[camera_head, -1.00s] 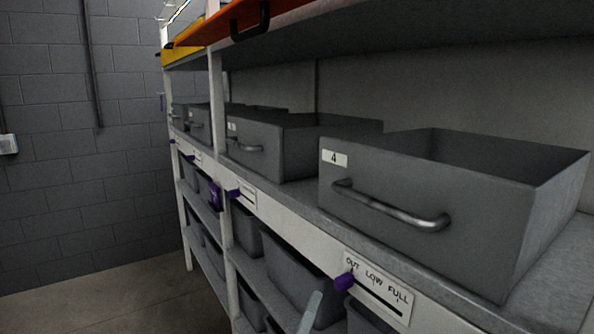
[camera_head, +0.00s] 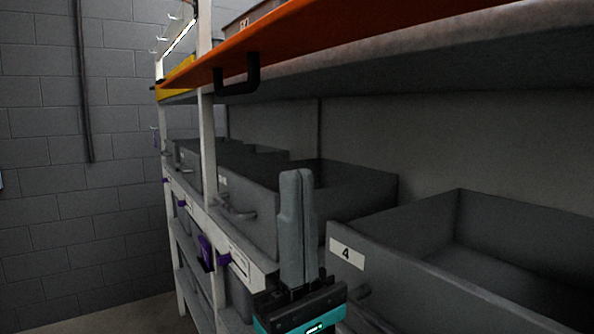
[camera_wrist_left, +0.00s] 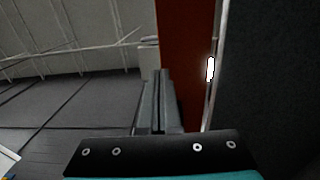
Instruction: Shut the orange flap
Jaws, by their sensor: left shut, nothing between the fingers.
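The orange flap (camera_head: 300,42) lies open along the front of the upper shelf, its face roughly level and sticking out past the shelf edge. A black handle (camera_head: 238,78) hangs below its front edge. In the left wrist view the flap (camera_wrist_left: 184,50) shows as a dark orange strip just beyond the fingers. My left gripper (camera_head: 297,175) is shut and empty, fingers pointing up, below the flap and to the right of the handle in the head view. I cannot tell a contact with the flap. My right gripper is not in view.
Grey bins stand on the middle shelf, one labelled 4 (camera_head: 347,254) close on the right, another bin (camera_head: 250,205) behind my gripper. Purple sliders (camera_head: 224,259) sit along the shelf front. A yellow flap (camera_head: 177,77) is farther left. Free room lies left, before the brick wall (camera_head: 120,170).

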